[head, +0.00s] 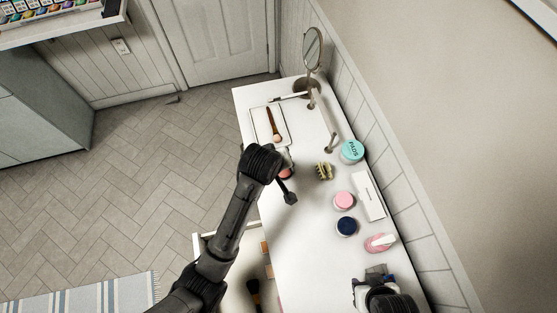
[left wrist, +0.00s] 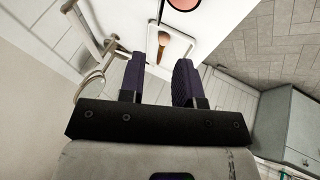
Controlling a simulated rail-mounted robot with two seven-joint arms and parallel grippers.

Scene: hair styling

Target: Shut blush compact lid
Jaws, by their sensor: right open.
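The blush compact (head: 286,173) shows in the head view as a small dark-rimmed round with pink in it, partly covered by my left arm. Its pink pan shows uncovered at the top edge of the left wrist view (left wrist: 184,4); how its lid stands is hard to tell. My left gripper (left wrist: 160,62) is open and empty, its two dark fingers apart, with the compact beyond their tips. In the head view my left wrist hides those fingers. My right gripper (head: 374,274) is open at the lower right, well away from the compact.
A brush on a white tray (head: 258,122) lies behind the compact; a round mirror (head: 313,48) stands at the far end. A hair clip (head: 324,171), teal pads tub (head: 352,151), pink jar (head: 344,201) and dark blue jar (head: 347,226) stand to the right. A drawer is open at front left.

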